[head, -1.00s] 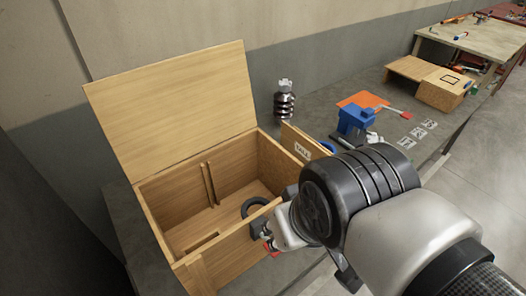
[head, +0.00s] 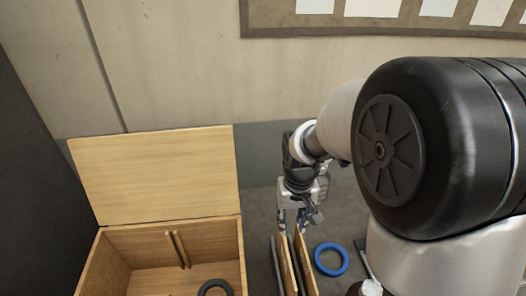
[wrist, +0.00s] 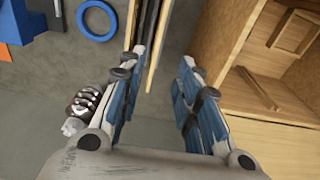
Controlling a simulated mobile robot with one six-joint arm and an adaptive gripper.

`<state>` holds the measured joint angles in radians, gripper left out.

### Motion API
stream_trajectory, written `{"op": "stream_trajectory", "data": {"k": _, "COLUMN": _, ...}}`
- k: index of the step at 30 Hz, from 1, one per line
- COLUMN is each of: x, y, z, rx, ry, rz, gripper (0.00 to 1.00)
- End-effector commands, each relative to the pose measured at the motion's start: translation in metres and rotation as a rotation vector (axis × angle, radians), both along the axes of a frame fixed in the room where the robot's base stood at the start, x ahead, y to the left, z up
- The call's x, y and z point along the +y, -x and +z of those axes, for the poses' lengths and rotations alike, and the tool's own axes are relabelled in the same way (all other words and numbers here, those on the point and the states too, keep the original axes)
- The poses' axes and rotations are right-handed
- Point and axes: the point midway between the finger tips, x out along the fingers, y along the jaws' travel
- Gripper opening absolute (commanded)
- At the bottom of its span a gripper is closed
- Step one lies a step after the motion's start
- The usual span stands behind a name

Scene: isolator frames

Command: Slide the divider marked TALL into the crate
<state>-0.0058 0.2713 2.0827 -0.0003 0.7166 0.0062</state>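The open wooden crate (head: 240,262) stands at the lower left in the head view, and its wall also shows in the wrist view (wrist: 225,45). Slot rails (head: 178,250) run up its inner back wall. Several upright dividers (head: 287,265) stand to the right of the crate; their edges show in the wrist view (wrist: 152,40). No TALL mark is readable now, so I cannot tell which divider bears it. My gripper (head: 291,224) is at the far ends of the dividers. In the wrist view its blue-padded fingers (wrist: 163,60) are apart, with the divider edges near the left finger.
The raised lid (head: 155,175) stands behind the crate. A dark ring (head: 215,287) shows at the crate's lower right. A blue ring (head: 330,258) lies right of the dividers. A ribbed insulator (wrist: 82,103) shows beside the left finger in the wrist view.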

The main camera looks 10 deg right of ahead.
Motion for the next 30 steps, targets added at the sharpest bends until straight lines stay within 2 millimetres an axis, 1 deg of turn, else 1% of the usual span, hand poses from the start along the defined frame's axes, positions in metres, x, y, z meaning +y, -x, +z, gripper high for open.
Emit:
{"op": "stream_trajectory", "data": {"k": 1, "x": 0.001, "y": -0.007, "z": -0.009, "rx": 0.027, "ry": 0.0, "rz": 0.001, "gripper": 0.31}}
{"op": "stream_trajectory", "data": {"k": 3, "x": 0.001, "y": -0.014, "z": -0.022, "rx": 0.047, "ry": 0.0, "rz": 0.001, "gripper": 0.31}}
{"op": "stream_trajectory", "data": {"k": 7, "x": 0.001, "y": -0.021, "z": -0.039, "rx": 0.067, "ry": 0.0, "rz": 0.001, "gripper": 0.31}}
{"op": "stream_trajectory", "data": {"k": 11, "x": 0.001, "y": -0.023, "z": -0.055, "rx": 0.073, "ry": 0.0, "rz": 0.0, "gripper": 0.31}}
{"op": "stream_trajectory", "data": {"k": 14, "x": 0.001, "y": -0.022, "z": -0.075, "rx": 0.075, "ry": 0.0, "rz": 0.0, "gripper": 0.31}}
{"op": "stream_trajectory", "data": {"k": 21, "x": 0.001, "y": -0.021, "z": -0.129, "rx": 0.076, "ry": 0.0, "rz": 0.0, "gripper": 0.31}}
{"op": "stream_trajectory", "data": {"k": 24, "x": 0.001, "y": -0.022, "z": -0.147, "rx": 0.074, "ry": 0.0, "rz": 0.0, "gripper": 0.31}}
{"op": "stream_trajectory", "data": {"k": 27, "x": 0.001, "y": -0.022, "z": -0.16, "rx": 0.074, "ry": 0.0, "rz": 0.0, "gripper": 0.31}}
{"op": "stream_trajectory", "data": {"k": 30, "x": 0.001, "y": -0.022, "z": -0.165, "rx": 0.071, "ry": 0.0, "rz": 0.0, "gripper": 0.31}}
